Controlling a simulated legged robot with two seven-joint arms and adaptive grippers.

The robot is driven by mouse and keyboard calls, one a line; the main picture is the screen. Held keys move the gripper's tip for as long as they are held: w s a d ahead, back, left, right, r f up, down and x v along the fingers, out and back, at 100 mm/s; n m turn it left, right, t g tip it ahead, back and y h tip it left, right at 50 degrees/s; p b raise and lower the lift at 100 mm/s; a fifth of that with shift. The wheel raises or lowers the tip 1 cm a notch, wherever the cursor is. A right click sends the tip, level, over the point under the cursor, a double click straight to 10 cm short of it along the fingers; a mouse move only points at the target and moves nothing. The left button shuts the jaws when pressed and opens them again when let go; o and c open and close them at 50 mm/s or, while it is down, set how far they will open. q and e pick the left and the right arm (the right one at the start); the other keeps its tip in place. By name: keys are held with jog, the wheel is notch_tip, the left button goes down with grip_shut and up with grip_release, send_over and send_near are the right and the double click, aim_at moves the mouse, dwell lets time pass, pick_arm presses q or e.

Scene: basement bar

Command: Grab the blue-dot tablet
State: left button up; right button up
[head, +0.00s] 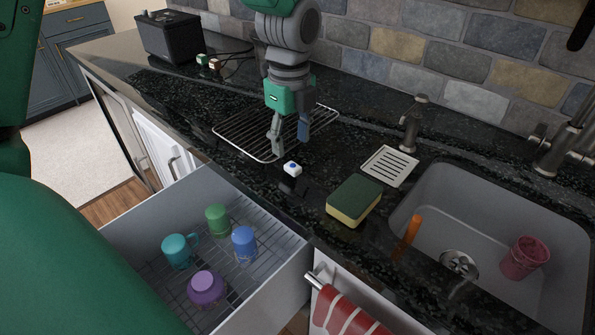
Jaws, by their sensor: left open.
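The blue-dot tablet (292,168) is a small white block with a blue dot on top. It lies on the black speckled countertop (240,178), left of the sponge. My left gripper (288,146) points down just behind it, fingers apart and empty. Its fingertips look a little above the counter, over the near right part of the wire rack, and appear apart from the tablet. My right gripper is out of view.
A green and yellow sponge (354,201), a white drain grate (390,166) and a wire rack (230,131) lie on the counter. The sink (480,205) holds a pink cup (524,258). An open drawer (290,268) holds several cups. A dark box (168,37) stands at the back left.

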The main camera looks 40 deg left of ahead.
aim_at(290, 170)
pick_arm(q)
jog(key=shift+a+f, duration=0.45)
jog(key=shift+f, duration=0.25)
notch_tip(290, 170, down, 5)
jog(key=shift+w+d+r+b, duration=0.1)
jog(key=shift+d+r+b, duration=0.05)
jog(key=shift+b, duration=0.3)
jog(key=shift+d, duration=0.45)
jog(key=shift+a, duration=0.1)
jog(key=c, duration=0.8)
jog(key=shift+a, duration=0.3)
jog(key=shift+c, duration=0.9)
